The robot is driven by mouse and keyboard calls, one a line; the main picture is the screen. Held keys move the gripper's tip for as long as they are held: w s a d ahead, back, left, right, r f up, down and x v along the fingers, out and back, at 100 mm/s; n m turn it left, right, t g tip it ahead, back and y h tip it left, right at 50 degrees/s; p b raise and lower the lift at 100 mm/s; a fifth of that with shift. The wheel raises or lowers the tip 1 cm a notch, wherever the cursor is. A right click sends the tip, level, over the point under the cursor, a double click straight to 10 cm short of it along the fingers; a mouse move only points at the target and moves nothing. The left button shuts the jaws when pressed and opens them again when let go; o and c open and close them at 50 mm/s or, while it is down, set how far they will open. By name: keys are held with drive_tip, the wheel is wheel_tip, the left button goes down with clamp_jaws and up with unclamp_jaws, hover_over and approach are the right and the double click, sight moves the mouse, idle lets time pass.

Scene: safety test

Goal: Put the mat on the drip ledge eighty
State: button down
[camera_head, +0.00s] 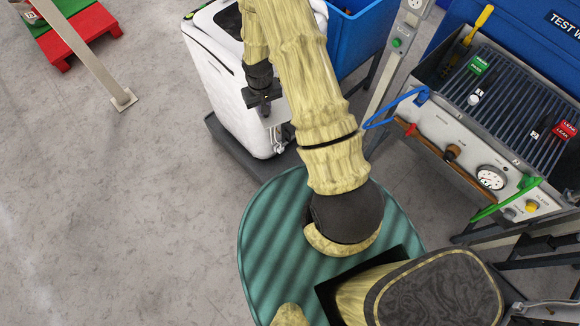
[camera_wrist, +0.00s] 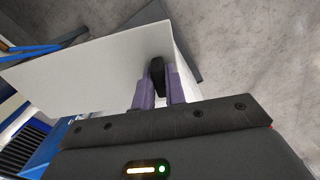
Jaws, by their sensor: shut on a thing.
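My gripper (camera_wrist: 159,90) has purple fingers shut on a small dark, rounded piece (camera_wrist: 157,76) in the wrist view. I cannot tell whether this piece is the mat. In the head view my gripper (camera_head: 262,98) hangs over the near right side of a white open-topped container (camera_head: 224,108). A white panel, likely this container's wall, lies right beside the fingers in the wrist view (camera_wrist: 95,75). I can identify no mat with certainty, and no ledge marked eighty is readable.
A test bench (camera_head: 468,150) with a dark grille top, gauge, knobs and blue and green hoses stands at the right. A blue bin (camera_head: 362,35) is behind the container. A red pallet (camera_head: 80,38) and a slanted post (camera_head: 85,55) are at top left. The left floor is clear.

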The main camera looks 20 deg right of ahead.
idle(0.3)
drive_tip(key=s+d+f+n+b, duration=0.1)
drive_tip(key=s+d+f+b, duration=0.3)
drive_tip(key=f+b, duration=1.4)
drive_tip(key=s+d+f+n+b, duration=0.1)
drive_tip(key=s+d+f+b, duration=0.4)
drive_tip(key=f+b, duration=1.3)
drive_tip(key=s+d+f+n+b, duration=0.2)
drive_tip(key=s+f+b, duration=0.6)
drive_tip(key=f+b, duration=1)
wheel_tip(320, 180, down, 6)
drive_tip(key=d, duration=0.2)
drive_tip(key=shift+d+r, duration=0.2)
drive_tip(key=shift+d, duration=0.15)
drive_tip(key=shift+w, duration=0.1)
drive_tip(key=w+a+f+b, duration=0.1)
drive_tip(key=w+a+b, duration=0.1)
drive_tip(key=w, duration=0.4)
drive_tip(key=w+a+b, duration=0.2)
drive_tip(key=w+b, duration=0.2)
drive_tip(key=w, duration=0.2)
drive_tip(key=w+a+f+b, duration=0.1)
drive_tip(key=w+a+b, duration=0.1)
drive_tip(key=w, duration=0.4)
drive_tip(key=shift+w+a+f+b, duration=0.15)
drive_tip(key=shift+a+f+b, duration=0.2)
drive_tip(key=shift+b, duration=0.3)
drive_tip(key=shift+f, duration=0.2)
